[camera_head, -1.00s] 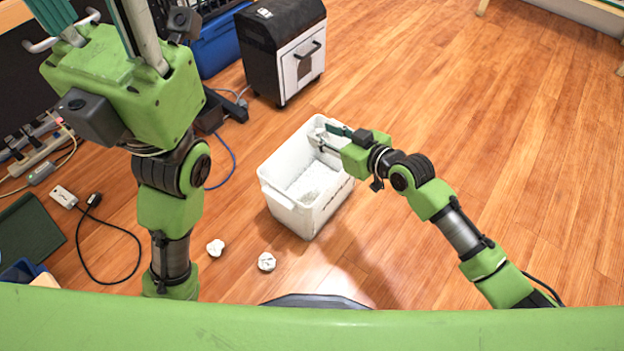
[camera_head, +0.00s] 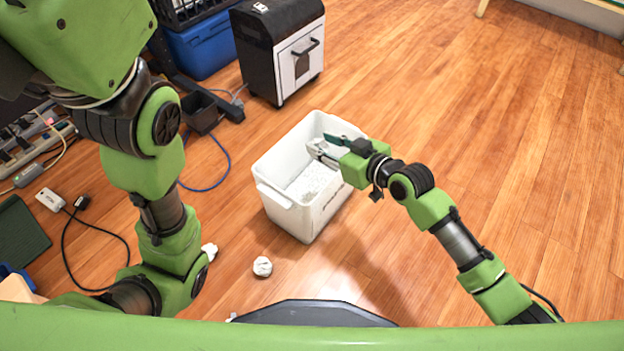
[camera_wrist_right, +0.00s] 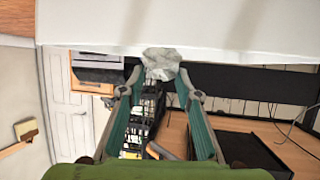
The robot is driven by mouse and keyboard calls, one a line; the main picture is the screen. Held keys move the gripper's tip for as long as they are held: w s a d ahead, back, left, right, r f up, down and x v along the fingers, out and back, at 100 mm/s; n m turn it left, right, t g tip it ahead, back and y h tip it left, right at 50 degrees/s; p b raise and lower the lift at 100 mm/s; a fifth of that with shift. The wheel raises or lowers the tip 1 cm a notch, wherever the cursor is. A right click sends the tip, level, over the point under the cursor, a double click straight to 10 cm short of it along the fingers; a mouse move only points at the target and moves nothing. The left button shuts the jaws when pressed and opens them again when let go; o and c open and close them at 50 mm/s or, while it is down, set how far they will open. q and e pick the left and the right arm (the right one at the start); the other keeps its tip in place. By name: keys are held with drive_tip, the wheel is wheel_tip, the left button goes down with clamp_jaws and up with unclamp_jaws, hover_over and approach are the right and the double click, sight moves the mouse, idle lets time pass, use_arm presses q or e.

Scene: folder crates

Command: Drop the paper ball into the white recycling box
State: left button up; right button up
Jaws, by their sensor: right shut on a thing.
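The white recycling box (camera_head: 288,212) stands open on the floor in the middle of the head view. My right gripper (camera_head: 322,149) reaches in from the right, with its fingers over the box's opening. In the right wrist view, that gripper (camera_wrist_right: 160,76) is shut on a crumpled white paper ball (camera_wrist_right: 160,62), held between its fingertips. The held ball is hard to make out in the head view. My left arm shows at the left of the head view, but its gripper is outside the picture.
A second paper ball (camera_head: 262,267) lies on the floor in front of the box; another (camera_head: 209,251) is partly behind my left arm. A black-and-white cabinet (camera_head: 283,55) and a blue crate (camera_head: 200,48) stand behind. Cables lie at left. The floor at right is clear.

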drive_tip(key=o, duration=0.9)
drive_tip(key=v, duration=1.2)
drive_tip(key=shift+s, duration=0.1)
